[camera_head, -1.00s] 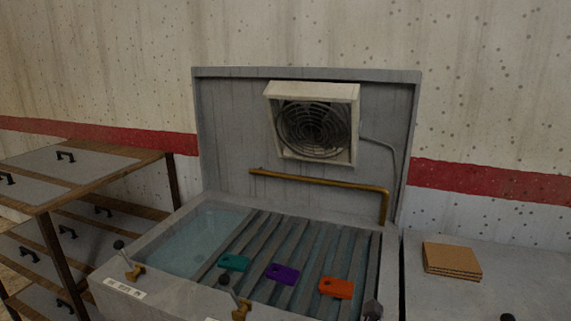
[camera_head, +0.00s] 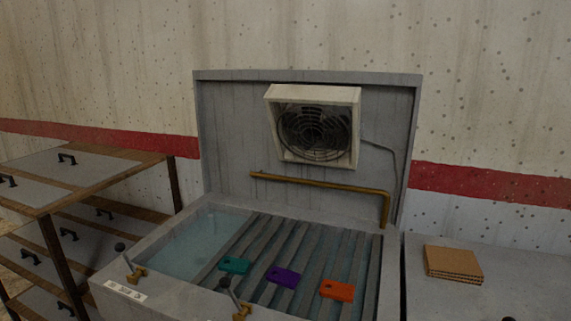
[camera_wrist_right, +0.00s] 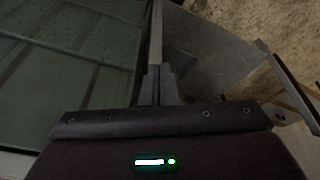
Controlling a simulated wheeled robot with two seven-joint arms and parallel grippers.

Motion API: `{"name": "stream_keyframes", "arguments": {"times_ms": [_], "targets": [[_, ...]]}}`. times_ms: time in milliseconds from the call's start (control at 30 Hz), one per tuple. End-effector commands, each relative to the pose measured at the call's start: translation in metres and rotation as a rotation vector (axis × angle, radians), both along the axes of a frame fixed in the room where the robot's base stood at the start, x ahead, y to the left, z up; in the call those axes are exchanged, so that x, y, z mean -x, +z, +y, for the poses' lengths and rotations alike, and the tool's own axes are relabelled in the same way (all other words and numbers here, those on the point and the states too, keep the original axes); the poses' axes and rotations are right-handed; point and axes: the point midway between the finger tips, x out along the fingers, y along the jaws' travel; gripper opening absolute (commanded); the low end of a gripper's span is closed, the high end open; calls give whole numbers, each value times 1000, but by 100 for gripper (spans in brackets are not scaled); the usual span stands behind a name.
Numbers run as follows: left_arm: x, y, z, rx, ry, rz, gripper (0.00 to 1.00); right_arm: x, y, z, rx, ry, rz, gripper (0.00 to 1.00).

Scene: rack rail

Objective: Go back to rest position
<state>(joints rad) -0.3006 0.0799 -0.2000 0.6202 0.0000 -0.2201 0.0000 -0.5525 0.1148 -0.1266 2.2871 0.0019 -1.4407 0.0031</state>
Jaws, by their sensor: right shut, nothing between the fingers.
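My right gripper (camera_wrist_right: 158,84) shows in the right wrist view, with its two fingers together and nothing between them. It is beside a dark greenish slatted surface on the left of that view. Neither gripper shows in the head view now. In the head view, a teal tag (camera_head: 234,265), a purple tag (camera_head: 283,277) and an orange tag (camera_head: 337,290) lie in a row on the slatted rack (camera_head: 312,248) of the grey basin.
A fan (camera_head: 314,131) and a brass pipe (camera_head: 320,183) are on the basin's back panel. A shelf unit (camera_head: 85,165) stands at left. Cardboard (camera_head: 453,264) lies on the right counter (camera_head: 520,275), which is otherwise mostly clear.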

Motion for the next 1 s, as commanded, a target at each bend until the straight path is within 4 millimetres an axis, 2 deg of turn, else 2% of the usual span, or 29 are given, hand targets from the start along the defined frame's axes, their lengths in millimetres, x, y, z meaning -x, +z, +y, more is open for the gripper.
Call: {"name": "stream_keyframes", "arguments": {"times_ms": [33, 167, 267, 433, 500, 567, 700, 833, 900, 1000], "targets": [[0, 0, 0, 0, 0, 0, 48, -1, -18, 1, 1, 2, 11, 0], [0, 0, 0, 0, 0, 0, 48, -4, -66, 2, 3, 7, 27, 0], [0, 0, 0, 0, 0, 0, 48, -1, -112, 2, 4, 11, 45, 0], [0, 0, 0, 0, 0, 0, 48, 23, -212, -1, 7, 19, 83, 0], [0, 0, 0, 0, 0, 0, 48, 41, -253, -4, 9, 22, 100, 0], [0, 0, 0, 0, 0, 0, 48, 61, -285, -6, 11, 26, 114, 0], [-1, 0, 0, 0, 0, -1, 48, 115, -350, -15, 15, 34, 147, 0], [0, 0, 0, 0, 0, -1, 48, 167, -389, -25, 19, 39, 169, 0], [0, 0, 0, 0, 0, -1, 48, 191, -403, -30, 20, 42, 180, 0], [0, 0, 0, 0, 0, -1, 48, 214, -413, -34, 22, 45, 187, 0]]}}
